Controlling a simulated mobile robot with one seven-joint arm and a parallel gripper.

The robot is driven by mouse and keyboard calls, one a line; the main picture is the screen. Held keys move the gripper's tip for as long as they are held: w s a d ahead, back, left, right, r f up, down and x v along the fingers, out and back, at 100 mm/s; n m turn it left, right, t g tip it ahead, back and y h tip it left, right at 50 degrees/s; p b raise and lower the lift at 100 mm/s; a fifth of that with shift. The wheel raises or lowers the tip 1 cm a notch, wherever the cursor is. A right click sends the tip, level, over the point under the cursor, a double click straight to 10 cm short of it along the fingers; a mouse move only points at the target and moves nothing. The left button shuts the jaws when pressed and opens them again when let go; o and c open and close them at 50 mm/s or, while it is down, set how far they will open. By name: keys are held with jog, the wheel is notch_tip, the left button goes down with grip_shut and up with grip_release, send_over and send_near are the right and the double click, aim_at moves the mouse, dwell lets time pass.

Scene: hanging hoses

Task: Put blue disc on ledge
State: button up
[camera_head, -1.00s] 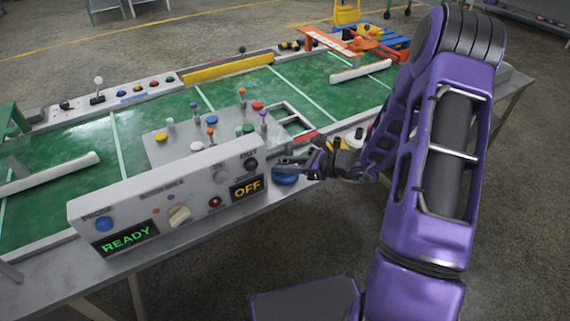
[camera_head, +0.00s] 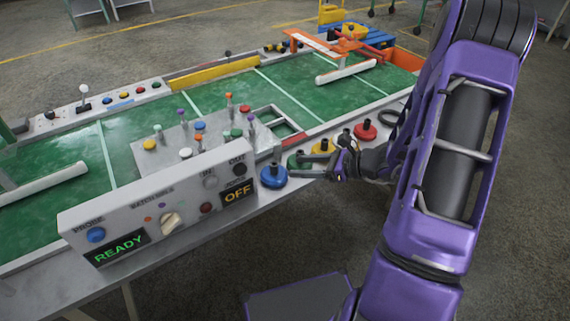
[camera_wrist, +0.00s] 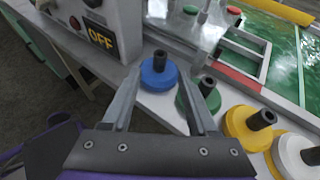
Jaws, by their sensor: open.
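The blue disc (camera_head: 273,178), with a dark upright peg, rests flat on the grey near border (camera_head: 225,213) of the green table, just right of the control box. In the wrist view the blue disc (camera_wrist: 158,76) lies beyond and between my open fingers, with nothing gripped. My gripper (camera_head: 322,166) is right of the blue disc, low over the row of discs; its right finger shows close to the green disc (camera_wrist: 203,98). I cannot tell whether it touches. The grey border is the only ledge-like surface I can make out by the disc.
Yellow (camera_head: 323,147) and red (camera_head: 365,131) discs and a white one stand farther right along the border. The control box (camera_head: 165,212) reads READY and OFF and stands close left of the blue disc. A plate with several coloured knobs (camera_head: 190,140) lies behind it.

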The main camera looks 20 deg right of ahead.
jog(key=shift+v, duration=1.45)
